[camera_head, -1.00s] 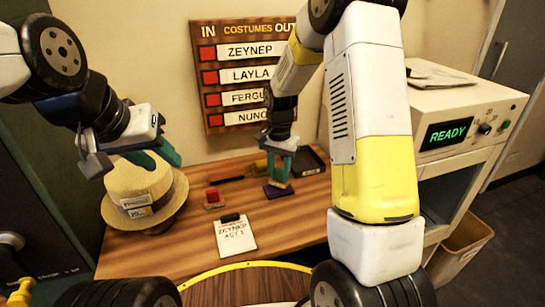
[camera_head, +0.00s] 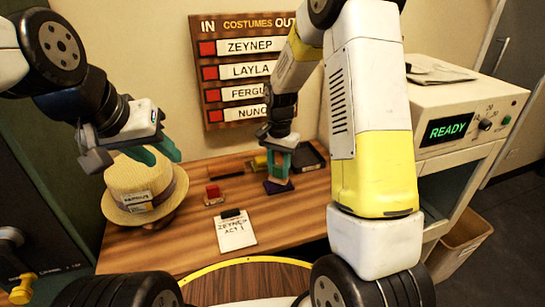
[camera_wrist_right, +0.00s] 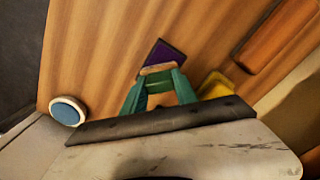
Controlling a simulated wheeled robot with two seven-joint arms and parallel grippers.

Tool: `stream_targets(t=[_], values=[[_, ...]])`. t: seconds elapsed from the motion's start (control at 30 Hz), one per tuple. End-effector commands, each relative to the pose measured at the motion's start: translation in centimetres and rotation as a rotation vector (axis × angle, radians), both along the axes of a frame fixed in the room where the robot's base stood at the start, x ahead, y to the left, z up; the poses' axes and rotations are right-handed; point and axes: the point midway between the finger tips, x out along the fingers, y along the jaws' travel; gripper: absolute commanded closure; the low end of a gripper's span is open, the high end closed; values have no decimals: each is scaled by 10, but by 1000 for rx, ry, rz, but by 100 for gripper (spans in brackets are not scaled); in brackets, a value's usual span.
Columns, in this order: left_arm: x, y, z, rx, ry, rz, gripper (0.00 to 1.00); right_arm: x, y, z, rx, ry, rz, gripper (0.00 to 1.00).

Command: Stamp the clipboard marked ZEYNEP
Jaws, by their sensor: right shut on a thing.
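The clipboard marked ZEYNEP ACT 1 (camera_head: 236,235) lies flat on the wooden table, its dark clip toward the back. My right gripper (camera_head: 278,175) is behind it and to its right, pointing down. It is shut on a wooden stamp, whose block shows between the green fingers in the right wrist view (camera_wrist_right: 158,70). The stamp is at a dark purple ink pad (camera_head: 279,188), which also shows in the right wrist view (camera_wrist_right: 165,53); I cannot tell whether they touch. My left gripper (camera_head: 160,152) hangs above the straw hat, its green fingers apart and empty.
The straw hat (camera_head: 140,185) with paper tags stands at the left of the table. A small red-topped block (camera_head: 213,193) is behind the clipboard. A dark tray (camera_head: 308,158) and a yellow thing (camera_head: 261,163) lie at the back. A name board (camera_head: 245,70) hangs on the wall; a READY machine (camera_head: 455,130) stands right.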

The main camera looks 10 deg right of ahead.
Motion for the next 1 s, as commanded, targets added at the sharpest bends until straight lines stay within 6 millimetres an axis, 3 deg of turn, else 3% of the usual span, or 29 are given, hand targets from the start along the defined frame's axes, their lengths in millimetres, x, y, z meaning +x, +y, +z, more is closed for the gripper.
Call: stream_targets(t=[1.0], values=[[0, 0, 0, 0, 0, 0, 64, 0, 0, -8, 0, 0, 0, 92]])
